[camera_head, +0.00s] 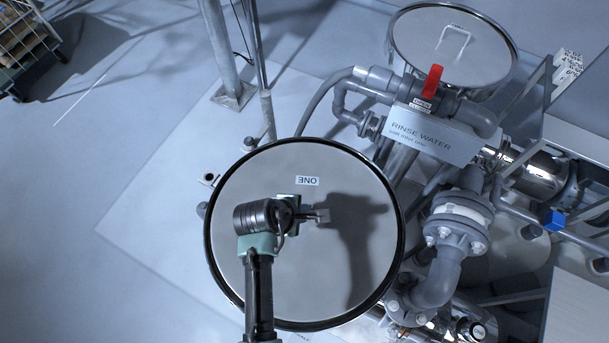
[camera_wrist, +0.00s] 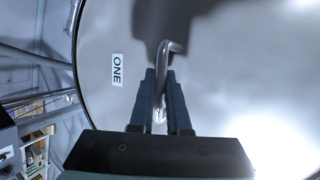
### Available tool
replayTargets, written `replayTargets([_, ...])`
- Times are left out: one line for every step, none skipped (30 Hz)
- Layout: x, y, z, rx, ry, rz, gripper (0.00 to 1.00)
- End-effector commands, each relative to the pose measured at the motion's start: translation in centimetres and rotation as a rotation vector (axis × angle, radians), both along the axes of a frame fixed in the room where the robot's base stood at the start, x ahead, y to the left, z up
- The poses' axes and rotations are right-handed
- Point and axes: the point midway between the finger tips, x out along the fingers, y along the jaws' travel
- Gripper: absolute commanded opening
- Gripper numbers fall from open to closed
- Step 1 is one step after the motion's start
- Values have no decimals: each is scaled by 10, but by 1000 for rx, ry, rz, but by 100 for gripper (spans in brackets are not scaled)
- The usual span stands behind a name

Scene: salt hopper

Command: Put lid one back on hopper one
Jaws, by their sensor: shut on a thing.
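Lid one (camera_head: 255,185) is a round grey metal disc with a white label reading ONE and a dark rim. It fills the middle of the head view. My gripper (camera_head: 314,216) is over the lid's middle and shut on its bent metal handle. In the wrist view, the fingers (camera_wrist: 161,80) stand on either side of the handle (camera_wrist: 165,50), with the lid face (camera_wrist: 225,85) behind. The lid hides whatever is under it, so I cannot tell whether it rests on hopper one or is held above it.
Another round lidded vessel (camera_head: 480,55) with a handle stands at the top right. Grey pipes, a red valve lever (camera_head: 432,82) and a RINSE WATER sign (camera_head: 425,132) are close on the lid's right. A metal post (camera_head: 222,50) stands behind.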

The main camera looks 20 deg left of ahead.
Motion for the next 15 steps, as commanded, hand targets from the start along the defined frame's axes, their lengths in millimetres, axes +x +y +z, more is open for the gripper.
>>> replayTargets([2, 1, -5, 2, -7, 1, 0])
replayTargets([2, 1, -6, 2, -7, 1, 0])
replayTargets([2, 1, -8, 2, -7, 1, 0])
replayTargets([2, 1, -8, 2, -7, 1, 0])
replayTargets([2, 1, -9, 2, -7, 1, 0])
replayTargets([2, 1, -9, 2, -7, 1, 0])
replayTargets([2, 1, -9, 2, -7, 1, 0])
replayTargets([2, 1, -9, 2, -7, 1, 0])
replayTargets([2, 1, -9, 2, -7, 1, 0])
replayTargets([2, 1, -9, 2, -7, 1, 0])
replayTargets([2, 1, -9, 2, -7, 1, 0])
replayTargets([2, 1, -8, 2, -7, 1, 0])
replayTargets([2, 1, -8, 2, -7, 1, 0])
replayTargets([2, 1, -8, 2, -7, 0, 0])
replayTargets([2, 1, -8, 2, -7, 0, 0])
